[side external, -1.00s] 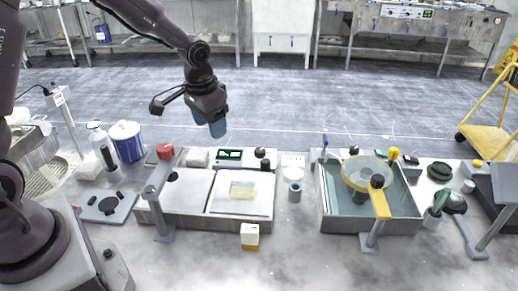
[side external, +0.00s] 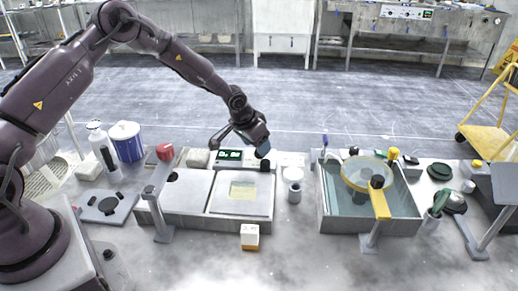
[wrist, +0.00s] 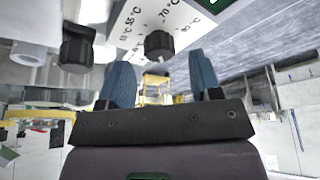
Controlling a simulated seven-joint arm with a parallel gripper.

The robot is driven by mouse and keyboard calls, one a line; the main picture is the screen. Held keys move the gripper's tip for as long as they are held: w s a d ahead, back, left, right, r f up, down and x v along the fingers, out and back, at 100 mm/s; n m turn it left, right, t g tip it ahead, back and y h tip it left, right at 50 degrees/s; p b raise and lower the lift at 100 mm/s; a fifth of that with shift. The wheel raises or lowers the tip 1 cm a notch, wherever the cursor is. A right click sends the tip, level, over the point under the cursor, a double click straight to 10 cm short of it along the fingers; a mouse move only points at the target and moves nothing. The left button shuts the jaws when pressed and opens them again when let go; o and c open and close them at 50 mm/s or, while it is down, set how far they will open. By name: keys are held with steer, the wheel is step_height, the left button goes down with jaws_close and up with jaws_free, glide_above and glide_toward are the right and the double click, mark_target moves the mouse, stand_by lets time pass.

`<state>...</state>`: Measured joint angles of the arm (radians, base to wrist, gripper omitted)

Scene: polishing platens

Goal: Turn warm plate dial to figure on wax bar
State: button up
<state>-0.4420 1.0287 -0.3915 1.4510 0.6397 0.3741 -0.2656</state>
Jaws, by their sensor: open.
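The warm plate (side external: 190,205) is a grey unit with a green display (side external: 229,155) at its back. In the wrist view, a black dial (wrist: 159,45) sits on a white panel marked with °C figures, some of them readable, such as 70. A second black knob (wrist: 78,47) is beside it. My gripper (side external: 263,150) is above the unit's back right corner. In the wrist view its blue fingers (wrist: 162,80) are apart and empty, with the dial beyond the gap. A small white and orange block (side external: 249,237), perhaps the wax bar, stands in front; its figure is unreadable.
A yellowish slab (side external: 243,190) lies on the plate's right pad. The front table is mostly clear.

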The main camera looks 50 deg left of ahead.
steer(key=shift+x, duration=1.35)
steer(key=shift+c, duration=0.4)
steer(key=c, duration=0.9)
steer(key=shift+o, duration=0.2)
